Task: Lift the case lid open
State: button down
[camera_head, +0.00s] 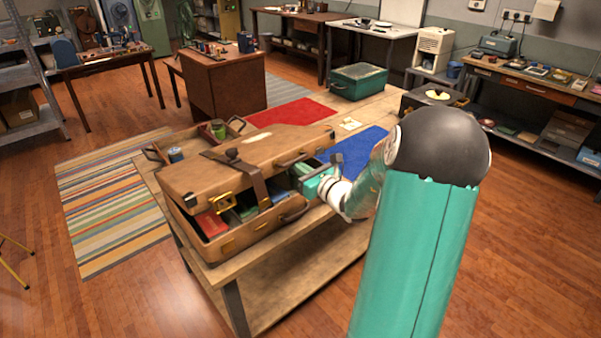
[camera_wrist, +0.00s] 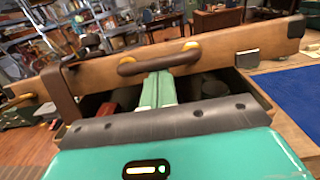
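The brown case (camera_head: 240,185) sits on a wooden table, its lid (camera_head: 230,160) raised a little along the front. Coloured items show in the gap. In the wrist view, the lid's front edge (camera_wrist: 225,45) runs across the picture, with a brown handle (camera_wrist: 130,67) on brass mounts. My gripper (camera_head: 318,184) is at the case's front right, close to the raised lid. A narrow teal piece ends just below the handle in the wrist view; whether it touches the handle or the lid is unclear. The fingertips cannot be clearly made out.
A brown strap (camera_head: 257,188) hangs from the lid over the front. A tray (camera_head: 205,135) with small tins lies behind the case. A blue cloth (camera_head: 362,145) and red cloth (camera_head: 292,113) lie on the table. A green case (camera_head: 358,80) stands at the far end.

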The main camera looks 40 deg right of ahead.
jog(key=shift+r, duration=0.15)
jog(key=shift+w+r, duration=0.2)
jog(key=shift+r, duration=0.4)
jog(key=shift+w+r, duration=0.2)
jog(key=shift+r, duration=0.4)
jog(key=shift+w+r, duration=0.25)
jog(key=shift+r, duration=0.35)
jog(key=shift+w+r, duration=0.25)
jog(key=shift+r, duration=0.35)
jog(key=shift+w+r, duration=0.3)
jog(key=shift+r, duration=0.3)
jog(key=shift+w+r, duration=0.3)
jog(key=shift+r, duration=0.25)
